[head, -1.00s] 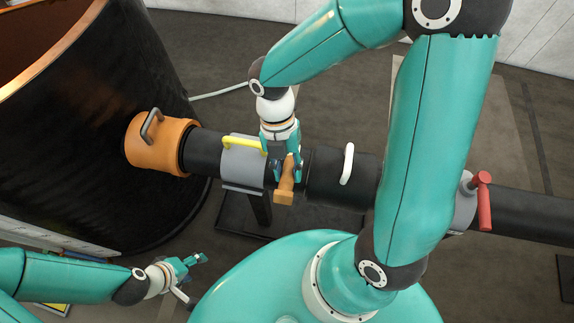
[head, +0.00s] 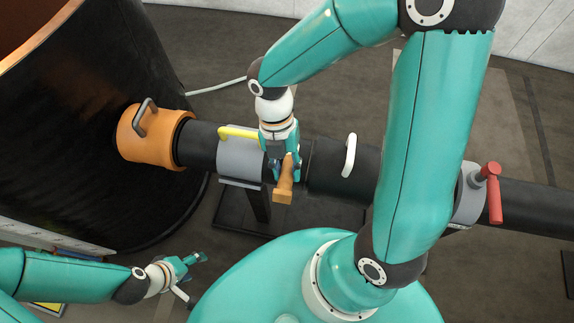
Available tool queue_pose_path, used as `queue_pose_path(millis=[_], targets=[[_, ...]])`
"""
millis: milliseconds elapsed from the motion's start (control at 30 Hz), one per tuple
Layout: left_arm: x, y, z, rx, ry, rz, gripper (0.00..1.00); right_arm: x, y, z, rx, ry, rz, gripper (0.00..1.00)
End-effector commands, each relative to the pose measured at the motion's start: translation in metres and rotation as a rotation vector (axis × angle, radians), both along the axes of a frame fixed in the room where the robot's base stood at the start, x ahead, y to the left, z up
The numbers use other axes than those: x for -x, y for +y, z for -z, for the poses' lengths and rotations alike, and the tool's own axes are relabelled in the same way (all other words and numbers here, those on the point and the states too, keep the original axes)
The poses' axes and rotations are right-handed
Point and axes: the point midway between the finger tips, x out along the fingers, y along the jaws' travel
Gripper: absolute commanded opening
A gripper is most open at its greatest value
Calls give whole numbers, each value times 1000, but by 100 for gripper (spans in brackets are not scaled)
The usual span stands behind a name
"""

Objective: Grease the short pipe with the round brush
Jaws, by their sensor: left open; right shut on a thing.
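The short pipe appears to be the black piece with a white handle (head: 325,168), lying in a horizontal pipe line. My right gripper (head: 280,170) comes down from above, just left of the white handle. It is shut on the brush, whose brown handle (head: 284,188) points down toward me. The brush head is hidden by the gripper, so I cannot tell whether it touches the pipe. My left gripper (head: 196,278) is open and empty at lower left, well apart from the pipe line.
A grey clamp with a yellow handle (head: 237,157) sits left of the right gripper. An orange collar (head: 150,137) joins the line to a large black tank (head: 90,130). A grey clamp with a red handle (head: 493,195) is at right, beyond my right arm.

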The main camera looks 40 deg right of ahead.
Motion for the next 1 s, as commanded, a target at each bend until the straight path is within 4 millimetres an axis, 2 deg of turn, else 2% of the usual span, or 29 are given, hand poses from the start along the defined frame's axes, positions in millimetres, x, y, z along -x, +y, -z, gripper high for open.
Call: queue_pose_path(millis=[1000], targets=[[0, 0, 3, 0, 0, 0, 62, -1, 1, 5, 0, 1, -1, 0]])
